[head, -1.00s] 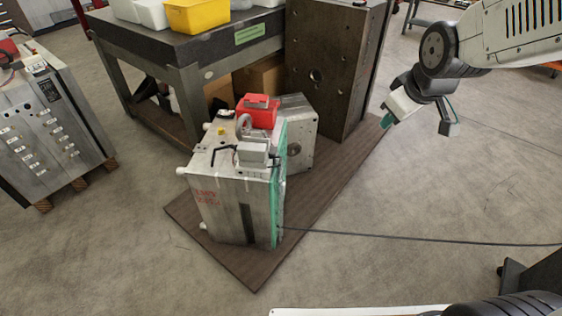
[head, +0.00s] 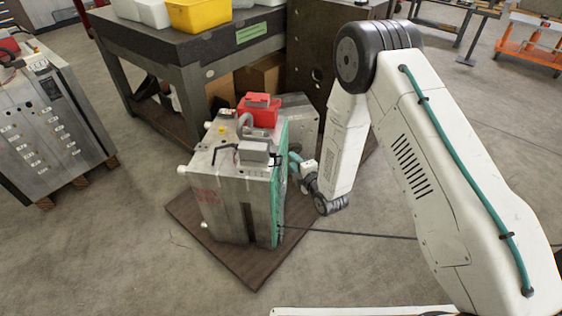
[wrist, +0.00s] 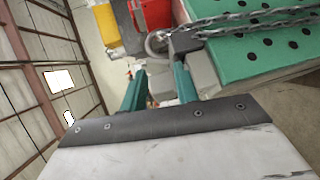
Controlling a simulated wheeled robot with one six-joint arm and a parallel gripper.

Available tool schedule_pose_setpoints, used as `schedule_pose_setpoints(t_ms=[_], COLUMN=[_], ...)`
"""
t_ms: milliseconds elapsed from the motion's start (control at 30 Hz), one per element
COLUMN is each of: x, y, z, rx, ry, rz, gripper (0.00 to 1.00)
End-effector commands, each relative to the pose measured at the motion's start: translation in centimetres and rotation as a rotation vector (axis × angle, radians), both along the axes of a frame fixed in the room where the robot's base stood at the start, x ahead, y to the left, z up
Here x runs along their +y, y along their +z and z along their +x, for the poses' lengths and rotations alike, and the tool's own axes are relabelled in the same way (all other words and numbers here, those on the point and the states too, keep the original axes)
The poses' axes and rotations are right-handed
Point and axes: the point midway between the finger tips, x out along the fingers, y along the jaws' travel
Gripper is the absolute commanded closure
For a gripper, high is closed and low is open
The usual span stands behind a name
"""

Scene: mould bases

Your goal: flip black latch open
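The steel mould base (head: 217,205) stands on a wooden board, with a green plate (head: 279,190) on its right side. A thin black bent bar, which may be the black latch (head: 222,152), lies on top of it; its exact state is too small to tell. My gripper (head: 293,162) is beside the mould's right face, near the green plate. In the wrist view my gripper (wrist: 158,82) has two teal fingers spread apart with nothing between them. Beyond the fingers are a metal ring (wrist: 157,43) and a dark bracket (wrist: 184,42) at the green plate's edge.
A red block (head: 258,112) sits on the mould top; a grey box (head: 255,151) is in front. A chain (wrist: 240,25) crosses the green plate. A dark cable (head: 350,232) runs right from the mould. A workbench (head: 160,45) stands behind. Floor at front left is clear.

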Motion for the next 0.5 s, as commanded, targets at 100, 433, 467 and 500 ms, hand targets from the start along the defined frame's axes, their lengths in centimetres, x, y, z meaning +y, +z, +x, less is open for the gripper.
schedule_pose_setpoints(t_ms=[100, 433, 467, 500], x=[0.6, 2.2, 2.4, 2.8], y=[-2.3, -3.3, -3.3, -3.4], z=[-1.6, -0.3, 0.2, 0.8], rx=[-0.07, -0.126, -0.126, -0.125], ry=[0.029, 0.044, 0.043, 0.043], rz=[-0.02, -0.03, -0.029, -0.029], gripper=[0.7, 0.7, 0.7, 0.7])
